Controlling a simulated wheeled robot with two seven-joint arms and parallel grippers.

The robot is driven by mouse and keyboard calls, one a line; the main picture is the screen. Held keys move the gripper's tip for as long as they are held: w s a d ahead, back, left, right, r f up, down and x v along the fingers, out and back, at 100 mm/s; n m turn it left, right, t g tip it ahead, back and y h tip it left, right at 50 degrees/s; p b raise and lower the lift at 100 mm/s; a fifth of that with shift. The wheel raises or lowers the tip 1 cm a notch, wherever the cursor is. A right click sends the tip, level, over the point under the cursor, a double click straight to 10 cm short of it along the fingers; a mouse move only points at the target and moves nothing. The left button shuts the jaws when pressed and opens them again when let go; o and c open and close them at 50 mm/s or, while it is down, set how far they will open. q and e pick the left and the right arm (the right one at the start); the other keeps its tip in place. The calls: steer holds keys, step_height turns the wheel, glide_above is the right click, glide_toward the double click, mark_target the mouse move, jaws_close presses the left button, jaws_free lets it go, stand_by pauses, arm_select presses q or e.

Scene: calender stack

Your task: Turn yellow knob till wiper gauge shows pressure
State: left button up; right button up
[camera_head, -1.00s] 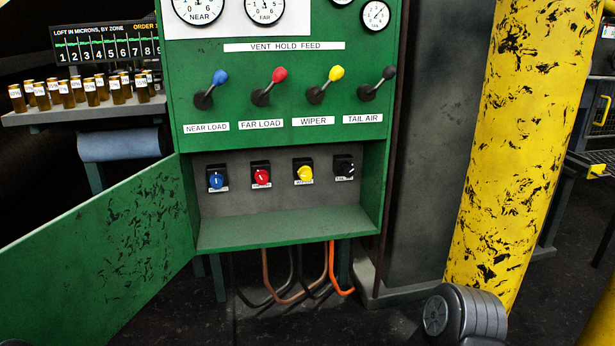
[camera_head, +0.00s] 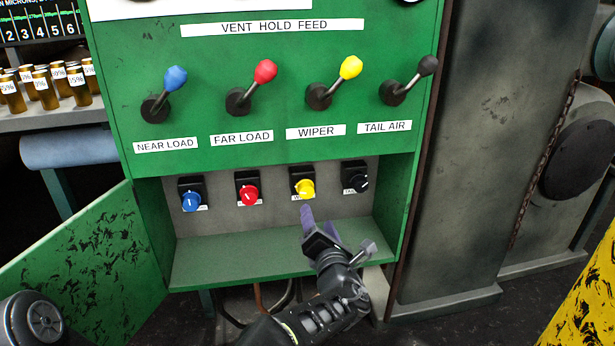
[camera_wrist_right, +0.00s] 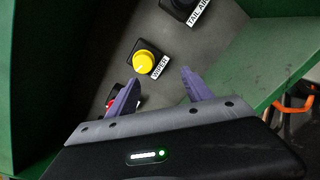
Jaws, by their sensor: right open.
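The yellow knob (camera_head: 305,188) sits on a black mount in the recessed lower compartment of the green cabinet. In the right wrist view the yellow knob (camera_wrist_right: 144,62) has a WIPER label beside it. My right gripper (camera_head: 319,218) is just below and in front of the knob in the head view. In the right wrist view its purple fingers (camera_wrist_right: 158,84) are spread and empty, pointing toward the knob, with the knob beyond their tips. No gauge is readable now; only a bit of dial shows at the top edge. My left gripper is not in view.
Blue (camera_head: 191,201), red (camera_head: 248,194) and black (camera_head: 356,177) knobs share the row. Above are several levers, including the yellow WIPER lever (camera_head: 348,70). The green shelf (camera_head: 220,266) lies below the knobs. The open cabinet door (camera_head: 85,260) stands at left.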

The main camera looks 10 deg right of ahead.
mark_target(307, 193)
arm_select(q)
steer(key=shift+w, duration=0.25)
arm_select(e)
steer(key=r, duration=0.2)
steer(key=a+n, duration=0.1)
steer(key=shift+w+r+t+y, duration=0.3)
steer(key=shift+w+r, duration=0.05)
steer(key=shift+r, duration=0.05)
steer(key=shift+w, duration=0.1)
steer(key=w+b, duration=0.2)
steer(key=w, duration=0.4)
steer(key=shift+w+f, duration=0.15)
steer(key=shift+w, duration=0.65)
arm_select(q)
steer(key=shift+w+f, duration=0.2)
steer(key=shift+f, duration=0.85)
